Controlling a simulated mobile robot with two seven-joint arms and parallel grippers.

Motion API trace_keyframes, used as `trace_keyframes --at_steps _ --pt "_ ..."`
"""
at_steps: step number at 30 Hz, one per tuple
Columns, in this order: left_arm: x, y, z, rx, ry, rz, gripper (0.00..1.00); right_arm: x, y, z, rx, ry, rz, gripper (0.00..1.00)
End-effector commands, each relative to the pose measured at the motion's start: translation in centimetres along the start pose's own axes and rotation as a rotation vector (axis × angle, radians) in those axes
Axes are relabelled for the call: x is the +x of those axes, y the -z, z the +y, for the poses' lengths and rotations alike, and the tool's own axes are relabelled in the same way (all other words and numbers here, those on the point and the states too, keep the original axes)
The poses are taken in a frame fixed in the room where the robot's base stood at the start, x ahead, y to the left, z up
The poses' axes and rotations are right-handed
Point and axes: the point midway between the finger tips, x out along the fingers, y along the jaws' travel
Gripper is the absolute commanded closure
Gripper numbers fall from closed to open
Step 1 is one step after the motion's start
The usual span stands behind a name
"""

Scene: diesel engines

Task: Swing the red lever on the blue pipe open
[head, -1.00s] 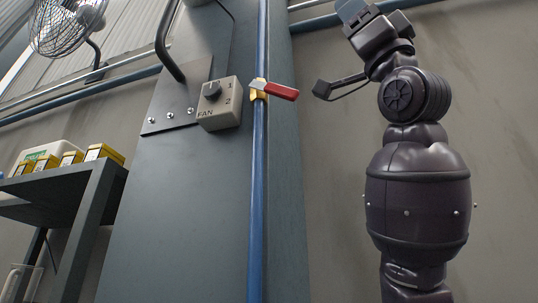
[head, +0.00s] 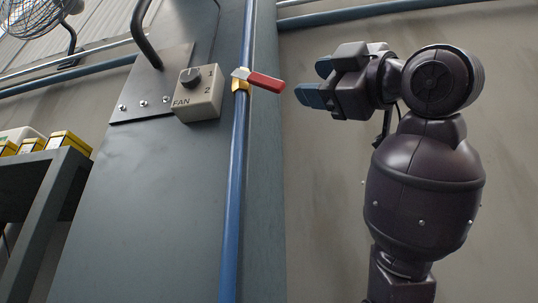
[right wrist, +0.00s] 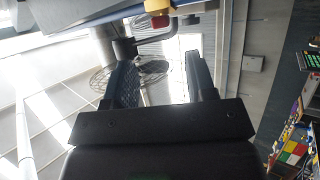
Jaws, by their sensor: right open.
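The red lever (head: 265,82) sits on a brass valve (head: 240,85) on the upright blue pipe (head: 232,180). It sticks out to the right of the pipe, tilted slightly down. My right gripper (head: 314,81) is open and empty, with its blue-tipped fingers pointing left at the lever from a short gap to its right. In the right wrist view the open fingers (right wrist: 158,62) have nothing between them that they touch. The yellow valve body (right wrist: 158,8) and a bit of red show at the top edge there. My left gripper is not in view.
A fan switch box (head: 198,93) with a knob is mounted on the grey column (head: 165,200) left of the pipe. A caged fan (head: 35,15) is at upper left. A shelf (head: 55,180) with yellow boxes stands at left. Horizontal pipes (head: 360,12) run along the wall.

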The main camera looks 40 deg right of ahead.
Motion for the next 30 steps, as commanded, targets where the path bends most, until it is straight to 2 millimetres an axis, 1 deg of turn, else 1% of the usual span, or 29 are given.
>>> trace_keyframes --at_steps 5,12,18,24,30 --pt "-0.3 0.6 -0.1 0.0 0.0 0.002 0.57 1.9 0.1 0.1 0.001 0.003 0.002 0.49" --pt "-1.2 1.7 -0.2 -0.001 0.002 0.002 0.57 6.1 0.1 0.1 0.003 0.003 0.001 0.49" --pt "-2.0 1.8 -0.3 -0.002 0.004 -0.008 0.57 9.0 0.1 0.1 0.003 0.003 0.001 0.49" --pt "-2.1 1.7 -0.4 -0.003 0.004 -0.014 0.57 10.5 0.0 0.0 0.003 0.001 0.0 0.49" --pt "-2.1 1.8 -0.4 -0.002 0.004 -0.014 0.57 10.7 0.0 -0.1 0.002 0.001 0.001 0.49"
